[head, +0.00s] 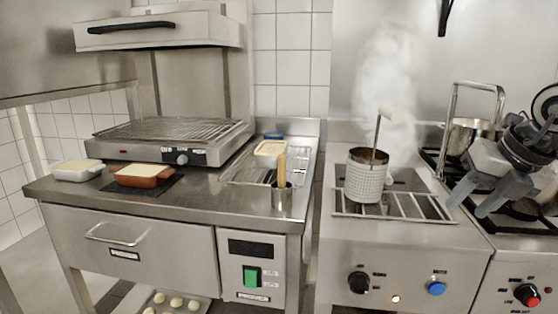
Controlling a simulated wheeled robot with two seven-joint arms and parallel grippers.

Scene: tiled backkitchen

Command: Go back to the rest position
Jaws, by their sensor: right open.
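My right gripper (468,205) is at the right of the head view, in front of the stove on the right. Its two grey fingers point down and left, spread apart, with nothing between them. It is to the right of the fryer basket (366,178) and apart from it. The basket is a white mesh cylinder with an upright handle, standing over the steaming fryer. My left gripper is not in view.
The left counter (215,193) holds a grill (172,134), a white dish (78,170), a red-brown dish (142,176) and a metal cup (281,199) with a handle in it. A steel pot (468,136) stands behind my right arm. The counter's front strip is clear.

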